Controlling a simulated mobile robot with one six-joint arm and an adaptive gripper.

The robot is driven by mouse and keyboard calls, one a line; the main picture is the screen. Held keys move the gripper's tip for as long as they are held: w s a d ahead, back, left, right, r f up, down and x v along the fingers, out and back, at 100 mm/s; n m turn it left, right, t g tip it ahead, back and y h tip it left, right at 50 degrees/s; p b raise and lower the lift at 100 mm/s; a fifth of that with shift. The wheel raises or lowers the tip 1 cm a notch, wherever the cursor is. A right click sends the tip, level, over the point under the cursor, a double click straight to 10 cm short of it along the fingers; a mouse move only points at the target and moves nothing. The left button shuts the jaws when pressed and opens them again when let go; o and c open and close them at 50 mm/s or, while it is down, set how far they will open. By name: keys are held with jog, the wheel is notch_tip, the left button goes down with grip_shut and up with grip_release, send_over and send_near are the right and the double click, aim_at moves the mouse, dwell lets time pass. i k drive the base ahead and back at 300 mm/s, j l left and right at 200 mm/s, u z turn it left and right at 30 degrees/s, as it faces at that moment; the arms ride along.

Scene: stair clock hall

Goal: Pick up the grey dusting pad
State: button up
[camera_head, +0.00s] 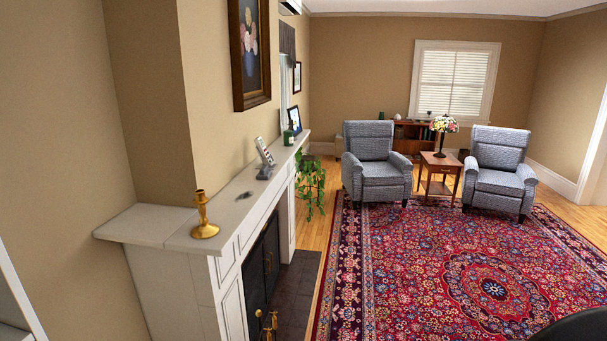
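A small flat dark grey thing (245,195) lies on the white mantel shelf (150,224), behind and right of the brass candlestick (203,218). It may be the grey dusting pad, but it is too small to tell for sure. Another small grey thing (265,173) sits farther along the shelf, at the foot of a small leaning picture (264,151). I cannot tell whether it is a stand or a pad. My gripper is not in view.
A green bottle (288,135) and a framed photo (295,119) stand at the shelf's far end. Brass fire tools (270,322) stand below by the dark hearth (292,295). The patterned rug (440,260) is open floor; two grey armchairs (377,165) stand beyond.

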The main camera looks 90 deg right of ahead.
aim_at(264, 173)
jog(key=z, duration=2.85)
jog(key=i+l+u, duration=0.15)
jog(key=u, duration=0.25)
jog(key=i+l+u, duration=0.2)
jog(key=u, duration=0.25)
jog(key=i+l+u, duration=0.2)
jog(key=u, duration=0.2)
jog(key=l, duration=0.1)
